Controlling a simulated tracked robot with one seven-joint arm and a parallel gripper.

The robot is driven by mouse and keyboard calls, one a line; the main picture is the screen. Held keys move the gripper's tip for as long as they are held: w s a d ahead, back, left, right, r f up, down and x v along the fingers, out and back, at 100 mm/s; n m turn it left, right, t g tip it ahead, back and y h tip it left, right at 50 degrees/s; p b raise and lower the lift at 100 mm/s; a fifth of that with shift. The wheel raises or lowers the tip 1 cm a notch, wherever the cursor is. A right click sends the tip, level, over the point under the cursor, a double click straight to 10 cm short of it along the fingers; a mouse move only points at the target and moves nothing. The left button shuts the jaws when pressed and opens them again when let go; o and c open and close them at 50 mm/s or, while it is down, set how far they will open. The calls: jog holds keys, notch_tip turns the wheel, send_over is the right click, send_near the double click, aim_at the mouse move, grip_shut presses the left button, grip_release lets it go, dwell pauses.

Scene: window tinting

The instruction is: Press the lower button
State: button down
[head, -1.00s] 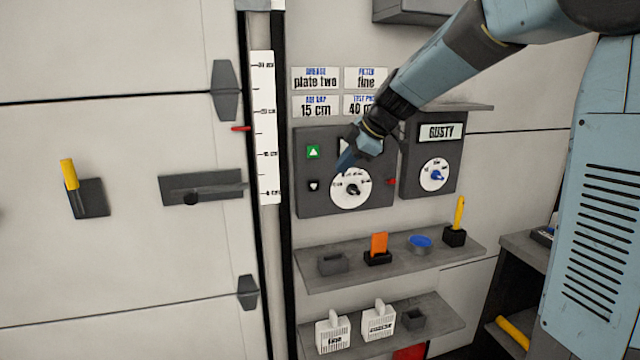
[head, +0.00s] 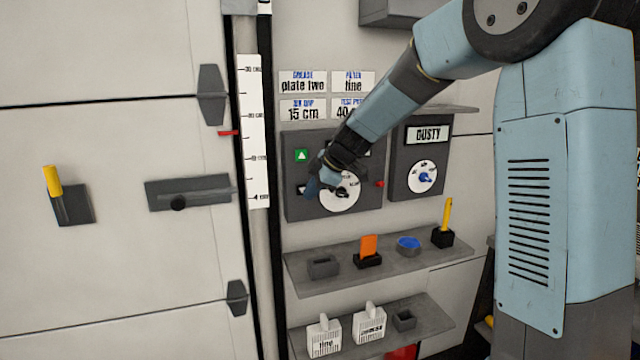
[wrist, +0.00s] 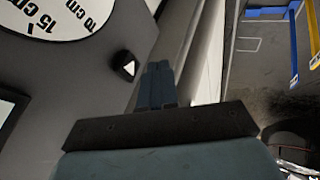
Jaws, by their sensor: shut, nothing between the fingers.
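The lower button, dark with a white triangle, is on the left of the grey control panel (head: 362,206). In the head view my gripper (head: 312,188) is in front of it and hides most of it. In the wrist view the lower button (wrist: 128,68) shows clear, just left of my gripper's fingertips (wrist: 160,68). The fingers are shut and empty. I cannot tell how far the tips are from the panel face. The green upper button (head: 302,155) is above, uncovered.
A second panel (head: 434,137) stands to the right. Below is a shelf (head: 420,262) with an orange card (head: 369,245). A ruler strip (head: 254,140) is on the left.

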aim_at(302, 189)
jog(key=shift+w+a, duration=0.2)
jog(key=shift+w, duration=0.55)
jog(key=shift+w+a, duration=0.2)
jog(key=shift+w, duration=0.55)
jog(key=shift+w, duration=0.1)
